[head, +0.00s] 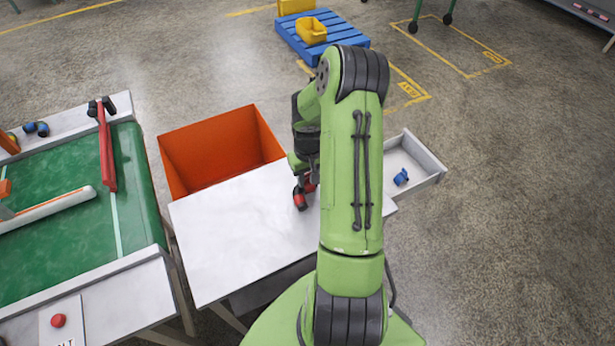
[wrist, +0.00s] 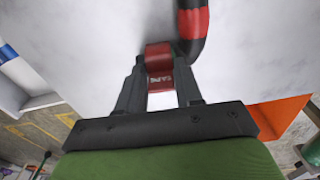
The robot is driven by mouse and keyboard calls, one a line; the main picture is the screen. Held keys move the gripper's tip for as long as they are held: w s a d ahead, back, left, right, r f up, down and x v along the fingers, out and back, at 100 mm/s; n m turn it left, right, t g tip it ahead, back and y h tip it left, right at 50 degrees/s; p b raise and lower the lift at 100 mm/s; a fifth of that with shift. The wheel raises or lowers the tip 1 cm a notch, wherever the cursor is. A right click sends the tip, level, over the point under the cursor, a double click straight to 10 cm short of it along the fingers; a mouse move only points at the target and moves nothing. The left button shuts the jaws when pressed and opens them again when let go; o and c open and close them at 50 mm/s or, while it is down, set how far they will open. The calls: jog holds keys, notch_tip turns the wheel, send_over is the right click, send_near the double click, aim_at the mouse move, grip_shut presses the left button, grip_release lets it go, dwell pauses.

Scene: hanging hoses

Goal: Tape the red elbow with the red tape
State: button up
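The red elbow (head: 299,202), a curved piece with red and black bands, is on the white tabletop below my gripper in the head view. It also shows at the top of the wrist view (wrist: 196,30). The red tape (wrist: 159,82), a small red roll with pale lettering, lies between my gripper's fingertips and right beside the elbow. My gripper (wrist: 160,75) appears shut on the tape, with a finger against each side. In the head view my arm hides most of the gripper. Whether the tape touches the elbow I cannot tell.
The white table (head: 235,235) is clear to the left. An orange bin (head: 215,150) stands behind it. An open drawer (head: 425,170) at right holds a blue piece (head: 401,177). A green-belted conveyor (head: 140,190) is at left. A blue pallet (head: 345,28) is farther back.

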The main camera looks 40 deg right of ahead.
jog(key=shift+o, duration=1.3)
jog(key=shift+s+a+f, duration=0.15)
jog(key=shift+s+f, duration=0.35)
jog(key=shift+f, duration=0.2)
jog(key=shift+w+a, duration=0.1)
jog(key=shift+a, duration=0.05)
notch_tip(320, 180, up, 17)
jog(key=p, duration=0.4)
jog(key=shift+w+d, duration=0.15)
jog(key=shift+d, duration=0.15)
jog(key=shift+r, duration=0.1)
